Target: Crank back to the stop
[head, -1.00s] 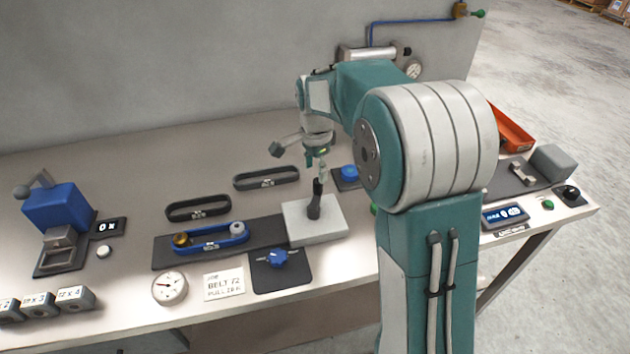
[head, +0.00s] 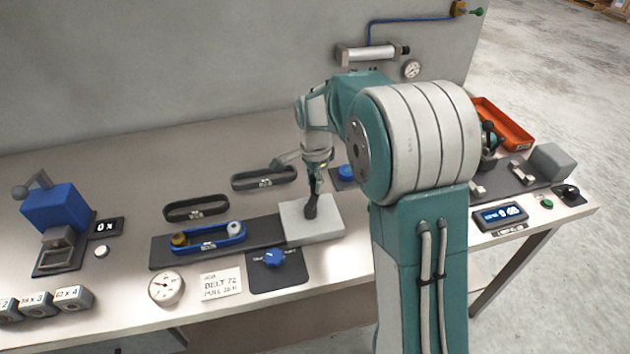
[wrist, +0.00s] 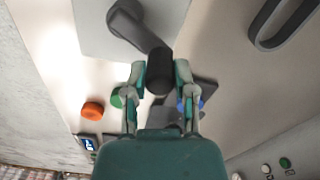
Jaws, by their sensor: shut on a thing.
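The crank (head: 311,208) is a dark grey arm with a black handle, mounted on a pale grey block (head: 330,229). My gripper (head: 314,187) is down at the handle. In the wrist view the black crank handle (wrist: 159,72) sits between the two fingers of my gripper (wrist: 158,78), which are shut on it. The crank arm (wrist: 134,25) runs from the handle up and left over the block. A blue belt (head: 215,246) loops a brass pulley (head: 179,239) and a pale pulley (head: 235,228) left of the block. The stop cannot be made out.
A blue knob (head: 275,258) is in front of the block, beside a belt card (head: 221,286) and a round dial (head: 166,288). Two dark belts (head: 264,179) (head: 197,208) lie behind. A blue press (head: 56,215) stands left; an orange tray (head: 502,122) is at right.

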